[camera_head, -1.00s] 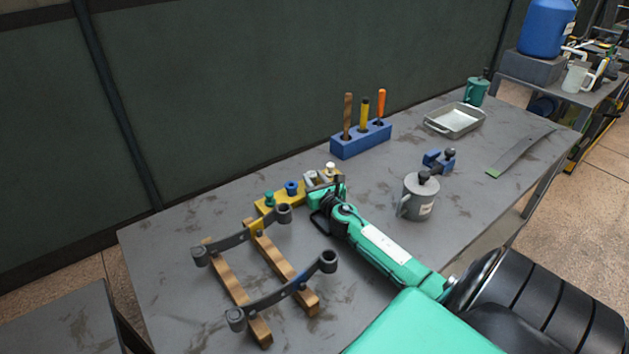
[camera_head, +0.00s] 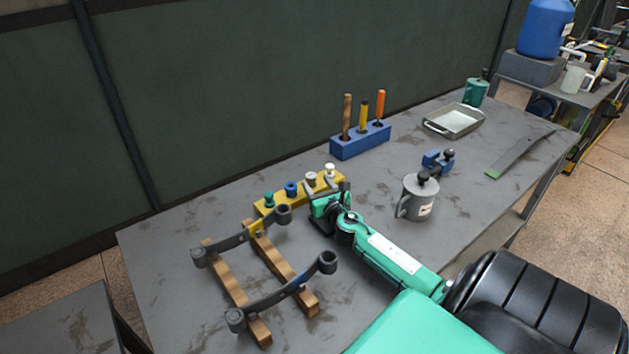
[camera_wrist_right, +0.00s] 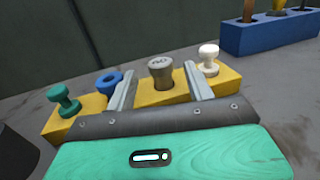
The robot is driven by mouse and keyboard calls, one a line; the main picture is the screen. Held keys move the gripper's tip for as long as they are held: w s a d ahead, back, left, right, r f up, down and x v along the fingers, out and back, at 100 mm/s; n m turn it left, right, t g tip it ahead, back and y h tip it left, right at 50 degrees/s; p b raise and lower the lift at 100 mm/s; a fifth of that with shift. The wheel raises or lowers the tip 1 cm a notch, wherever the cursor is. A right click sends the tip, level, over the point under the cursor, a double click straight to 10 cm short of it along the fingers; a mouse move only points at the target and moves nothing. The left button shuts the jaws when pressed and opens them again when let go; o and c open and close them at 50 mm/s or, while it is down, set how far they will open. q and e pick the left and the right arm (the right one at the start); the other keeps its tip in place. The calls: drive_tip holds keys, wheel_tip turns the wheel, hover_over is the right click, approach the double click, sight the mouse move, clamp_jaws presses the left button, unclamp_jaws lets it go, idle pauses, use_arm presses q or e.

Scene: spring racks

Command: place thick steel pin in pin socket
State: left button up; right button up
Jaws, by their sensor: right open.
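The thick steel pin (camera_wrist_right: 160,73), grey with a wide round head, stands upright in the yellow block (camera_wrist_right: 175,97) in the right wrist view. In the head view the pin (camera_head: 311,177) shows beside my right gripper (camera_head: 327,188). In the wrist view the open fingers of the right gripper (camera_wrist_right: 165,80) lie either side of the pin, with gaps on both sides. The pin's lower end is hidden in its socket. My left gripper is out of view.
A wooden rack with curved dark metal bars (camera_head: 235,285) lies front left of the block. A blue tool holder (camera_head: 361,141) and a metal tray (camera_head: 455,121) stand farther back.

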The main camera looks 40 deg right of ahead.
drive_tip(key=v, duration=0.7)
drive_tip(key=shift+s+a+b, duration=0.15)
drive_tip(key=shift+s+b, duration=0.15)
drive_tip(key=shift+s, duration=0.1)
drive_tip(key=shift+s+a, duration=0.15)
drive_tip(key=shift+s, duration=0.4)
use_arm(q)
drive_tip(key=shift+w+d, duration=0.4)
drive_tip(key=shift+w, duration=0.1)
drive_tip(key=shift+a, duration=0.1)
